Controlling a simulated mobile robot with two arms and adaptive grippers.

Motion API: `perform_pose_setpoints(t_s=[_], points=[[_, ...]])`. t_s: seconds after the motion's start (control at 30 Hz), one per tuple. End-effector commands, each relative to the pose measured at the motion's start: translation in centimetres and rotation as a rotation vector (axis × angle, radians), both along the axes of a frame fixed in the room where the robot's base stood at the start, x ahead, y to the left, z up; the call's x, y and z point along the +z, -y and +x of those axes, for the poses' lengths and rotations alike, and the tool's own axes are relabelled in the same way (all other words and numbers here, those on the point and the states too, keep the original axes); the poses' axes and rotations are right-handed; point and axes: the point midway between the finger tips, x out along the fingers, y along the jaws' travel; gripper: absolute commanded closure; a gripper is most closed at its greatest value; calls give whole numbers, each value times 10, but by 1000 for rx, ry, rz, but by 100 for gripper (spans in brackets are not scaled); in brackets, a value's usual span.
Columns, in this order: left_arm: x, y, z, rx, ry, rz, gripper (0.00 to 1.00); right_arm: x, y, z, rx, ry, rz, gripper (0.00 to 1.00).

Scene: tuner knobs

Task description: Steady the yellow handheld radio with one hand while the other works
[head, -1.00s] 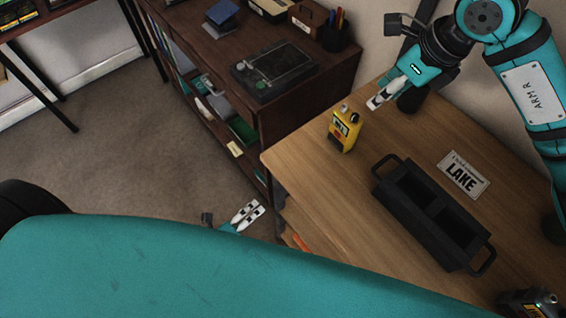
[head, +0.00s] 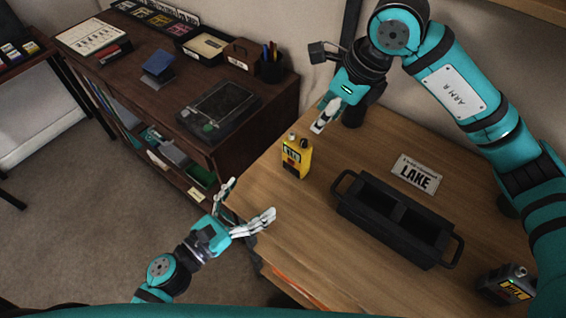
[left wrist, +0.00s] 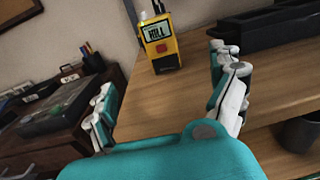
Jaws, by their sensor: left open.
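The yellow handheld radio (head: 296,157) stands upright near the table's left edge, with knobs on top and a red button on its front. It also shows in the left wrist view (left wrist: 162,47), beyond my fingers, its small screen lit. My left gripper (head: 252,198) is wide open and empty at the table's left edge, below and left of the radio in the head view, apart from it. My right gripper (head: 319,126) points down just behind and right of the radio's top, with a small gap in the picture. Its fingers are seen edge-on.
A black two-compartment tray (head: 395,228) with end handles lies right of the radio. A LAKE card (head: 416,174) lies behind it. A dark device with yellow parts (head: 507,284) stands at the lower right. A dark cabinet (head: 205,75) adjoins the table's left.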

Motion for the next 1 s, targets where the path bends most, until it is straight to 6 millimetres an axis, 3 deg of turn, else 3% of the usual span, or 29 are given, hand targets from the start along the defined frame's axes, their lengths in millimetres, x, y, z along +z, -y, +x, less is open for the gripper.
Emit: perform_pose_setpoints(t_s=[0.7,1.0], points=[[1,82,109,-1,3,3,7,0,0,0,0,0,0,62],[0,97,128,0,0,0,7,0,0,0,0,0,0,62]])
